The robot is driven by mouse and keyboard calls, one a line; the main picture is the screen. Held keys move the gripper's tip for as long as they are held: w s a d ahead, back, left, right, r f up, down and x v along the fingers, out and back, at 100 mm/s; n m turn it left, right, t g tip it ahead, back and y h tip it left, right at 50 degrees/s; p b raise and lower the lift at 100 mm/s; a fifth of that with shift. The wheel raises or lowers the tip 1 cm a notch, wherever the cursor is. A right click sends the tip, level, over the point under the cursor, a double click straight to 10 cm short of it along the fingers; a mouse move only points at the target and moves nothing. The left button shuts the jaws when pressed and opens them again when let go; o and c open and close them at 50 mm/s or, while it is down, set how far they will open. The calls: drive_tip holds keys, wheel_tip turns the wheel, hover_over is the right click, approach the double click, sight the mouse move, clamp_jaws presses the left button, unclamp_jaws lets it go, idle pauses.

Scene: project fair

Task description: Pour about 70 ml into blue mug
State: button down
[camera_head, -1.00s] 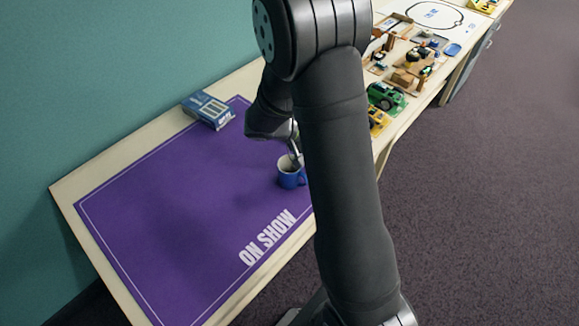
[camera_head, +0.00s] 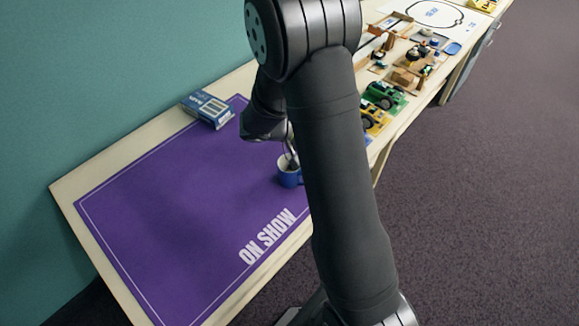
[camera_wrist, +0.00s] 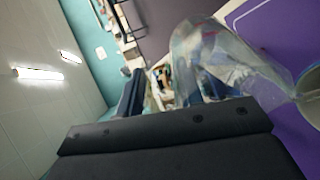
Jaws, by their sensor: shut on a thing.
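The blue mug (camera_head: 287,179) stands upright on the purple mat (camera_head: 170,200), partly covered by my arm in the head view. Its pale rim (camera_wrist: 311,80) shows at the right edge of the wrist view. My gripper (camera_wrist: 140,98) is shut on a clear, see-through vessel (camera_wrist: 205,60). The vessel is tilted, and its narrow end points to the mug's rim. In the head view a thin part of it shows just over the mug. I cannot tell the liquid level in the vessel or in the mug.
A blue box (camera_head: 208,109) lies at the mat's back edge. To the right stand a green toy vehicle (camera_head: 384,95), a yellow one (camera_head: 374,119) and several small wooden models. The mat's left and front are clear. A teal wall (camera_head: 90,80) runs behind the table.

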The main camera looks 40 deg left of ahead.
drive_tip(key=shift+w+d+f, duration=0.15)
drive_tip(key=shift+w, duration=0.05)
drive_tip(key=shift+w+d+f+g+y, duration=0.3)
drive_tip(key=shift+f+g+y, duration=0.2)
drive_tip(key=shift+g, duration=0.1)
drive_tip(key=shift+w+d+f+g+y, duration=0.2)
drive_tip(key=shift+w+f+g+y, duration=0.15)
drive_tip(key=shift+g+y, duration=0.2)
drive_tip(key=shift+f+g, duration=0.25)
drive_tip(key=shift+f, duration=0.1)
drive_tip(key=shift+w+d+f+m+g+y+b, duration=0.15)
drive_tip(key=shift+w+d+f+g+y, duration=0.15)
drive_tip(key=shift+f+g+y, duration=0.3)
drive_tip(key=shift+w+d+f+m+g+y+b, duration=0.15)
drive_tip(key=shift+w+f+g+y, duration=0.15)
drive_tip(key=shift+f+g, duration=0.3)
drive_tip(key=shift+d+f, duration=0.1)
